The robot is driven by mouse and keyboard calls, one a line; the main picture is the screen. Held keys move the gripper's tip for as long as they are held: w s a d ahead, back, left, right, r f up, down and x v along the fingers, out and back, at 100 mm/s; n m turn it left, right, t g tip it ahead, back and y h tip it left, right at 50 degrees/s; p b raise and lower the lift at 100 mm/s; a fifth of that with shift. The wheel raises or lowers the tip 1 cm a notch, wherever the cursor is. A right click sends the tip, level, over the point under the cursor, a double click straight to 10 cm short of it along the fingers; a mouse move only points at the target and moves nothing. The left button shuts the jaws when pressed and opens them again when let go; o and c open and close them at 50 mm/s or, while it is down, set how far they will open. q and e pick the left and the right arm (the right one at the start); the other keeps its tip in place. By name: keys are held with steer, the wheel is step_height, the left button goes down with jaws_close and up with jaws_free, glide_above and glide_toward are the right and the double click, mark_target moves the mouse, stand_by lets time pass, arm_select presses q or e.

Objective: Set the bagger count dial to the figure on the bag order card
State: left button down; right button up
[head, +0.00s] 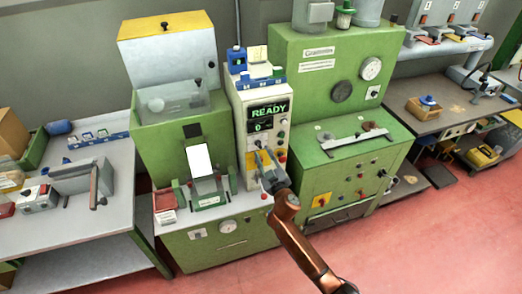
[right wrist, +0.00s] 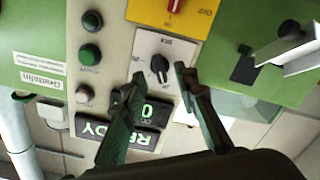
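The count dial is a black knob (right wrist: 160,68) on a white plate with small markings, in the right wrist view, which looks upside down. My right gripper (right wrist: 159,73) is open, with one finger on each side of the knob; I cannot tell whether they touch it. In the head view the right gripper (head: 262,165) is at the front of the white control panel (head: 245,120) and hides the dial. The panel's display (head: 268,117) reads READY and 0. I cannot make out the order card or its figure. My left gripper is not in view.
A red switch on a yellow plate (right wrist: 174,9) and green buttons (right wrist: 90,53) sit near the dial. Green machines (head: 335,80) flank the panel. A blank white upright sheet (head: 201,160) stands left of it. A grey bench (head: 95,230) is at the left.

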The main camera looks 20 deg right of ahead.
mark_target(259, 147)
steer(key=shift+w, duration=1.6)
steer(key=shift+c, duration=0.2)
jaws_close()
